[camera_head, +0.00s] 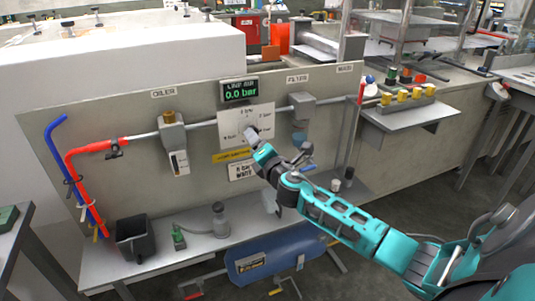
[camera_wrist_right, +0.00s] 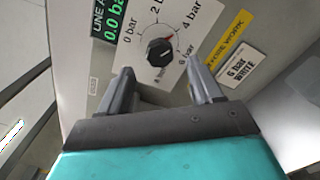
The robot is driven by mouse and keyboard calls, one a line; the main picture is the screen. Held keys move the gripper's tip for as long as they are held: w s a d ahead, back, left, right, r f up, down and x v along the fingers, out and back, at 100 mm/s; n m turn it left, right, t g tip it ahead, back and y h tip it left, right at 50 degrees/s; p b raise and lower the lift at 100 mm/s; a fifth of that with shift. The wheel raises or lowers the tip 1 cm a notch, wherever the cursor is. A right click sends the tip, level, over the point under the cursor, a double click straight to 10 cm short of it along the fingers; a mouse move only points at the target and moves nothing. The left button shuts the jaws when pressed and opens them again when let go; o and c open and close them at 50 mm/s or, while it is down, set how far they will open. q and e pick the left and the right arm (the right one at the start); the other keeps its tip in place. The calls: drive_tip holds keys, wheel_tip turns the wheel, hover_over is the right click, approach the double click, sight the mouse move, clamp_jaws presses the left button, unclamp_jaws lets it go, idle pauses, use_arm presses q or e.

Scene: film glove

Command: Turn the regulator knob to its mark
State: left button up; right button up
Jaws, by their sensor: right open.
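A small red mark or pointer shows at the knob's upper right, between 2 bar and 4 bar. In the head view the plate (camera_head: 232,135) is on the panel, and my gripper seems to cover the knob. My right gripper (camera_wrist_right: 160,68) is open, its fingers on either side below the knob; contact cannot be told. It also shows in the head view (camera_head: 252,134). The display (camera_head: 240,90) reads 0.0 bar. My left gripper is out of view.
A yellow label (camera_head: 231,155) and a white "6 bar" sign (camera_head: 242,171) are below the dial. The oiler (camera_head: 173,133) is left, the filter (camera_head: 301,105) right, on the grey pipe.

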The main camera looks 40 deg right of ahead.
drive_tip(key=v, duration=0.6)
drive_tip(key=shift+s, duration=0.35)
drive_tip(key=shift+a, duration=0.15)
drive_tip(key=s+a+f+m+g+y+p, duration=0.2)
drive_tip(key=s+a+f+m+g+y, duration=0.4)
drive_tip(key=s+a+f+m, duration=1.2)
drive_tip(key=s+m, duration=0.1)
drive_tip(key=s, duration=0.2)
drive_tip(key=shift+s+a+f+m+g, duration=0.2)
drive_tip(key=shift+s+a+m+g, duration=0.05)
drive_tip(key=shift+a+m+g, duration=0.15)
